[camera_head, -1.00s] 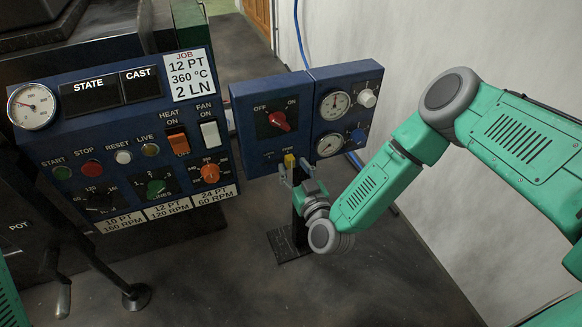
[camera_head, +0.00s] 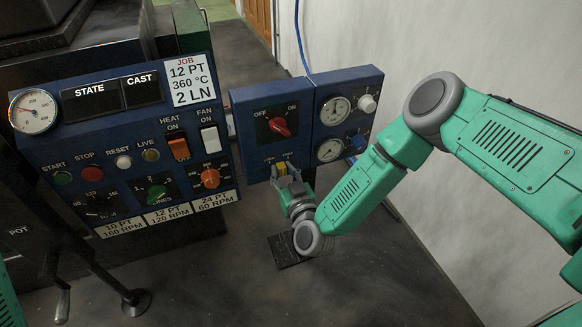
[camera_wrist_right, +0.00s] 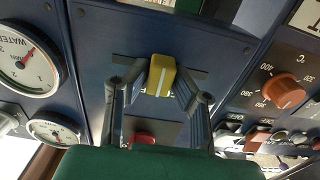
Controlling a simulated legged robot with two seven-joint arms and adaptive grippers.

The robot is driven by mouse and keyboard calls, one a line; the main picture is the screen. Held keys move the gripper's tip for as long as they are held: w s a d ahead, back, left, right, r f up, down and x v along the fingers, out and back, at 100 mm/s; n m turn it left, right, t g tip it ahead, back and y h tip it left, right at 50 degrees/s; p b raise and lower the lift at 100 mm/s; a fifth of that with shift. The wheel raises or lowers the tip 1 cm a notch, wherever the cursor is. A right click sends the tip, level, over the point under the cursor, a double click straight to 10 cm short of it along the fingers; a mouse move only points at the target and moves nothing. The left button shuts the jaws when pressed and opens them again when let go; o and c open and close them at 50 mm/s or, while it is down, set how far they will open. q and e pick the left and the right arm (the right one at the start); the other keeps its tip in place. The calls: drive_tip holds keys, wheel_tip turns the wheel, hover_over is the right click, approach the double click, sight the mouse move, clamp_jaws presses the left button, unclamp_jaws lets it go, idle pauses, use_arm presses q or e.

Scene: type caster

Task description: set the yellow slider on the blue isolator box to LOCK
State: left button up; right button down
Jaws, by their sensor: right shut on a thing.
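The blue isolator box (camera_head: 245,152) stands in the middle of the head view, with a red OFF/ON knob (camera_head: 279,126). The yellow slider (camera_head: 281,168) is at its lower edge, below two small labels too blurred to read. It sits roughly between the labels. My right gripper (camera_wrist_right: 160,82) is shut on the slider, one finger on each side. In the wrist view the slider (camera_wrist_right: 160,70) shows a pale line along its front. My left gripper is out of view; only a bit of my left arm shows at the lower left.
A gauge panel (camera_head: 346,108) adjoins the box on the right. A large control panel (camera_head: 100,140) with switches and dials stands close on the left. A pale wall (camera_head: 430,45) is at the right. The floor in front is mostly clear.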

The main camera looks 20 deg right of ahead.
drive_tip(key=a, duration=0.3)
drive_tip(key=shift+s, duration=0.1)
drive_tip(key=c, duration=1.4)
unclamp_jaws()
drive_tip(key=shift+a, duration=0.15)
approach(267, 168)
drive_tip(key=shift+s+f, duration=0.1)
drive_tip(key=shift+s, duration=2.15)
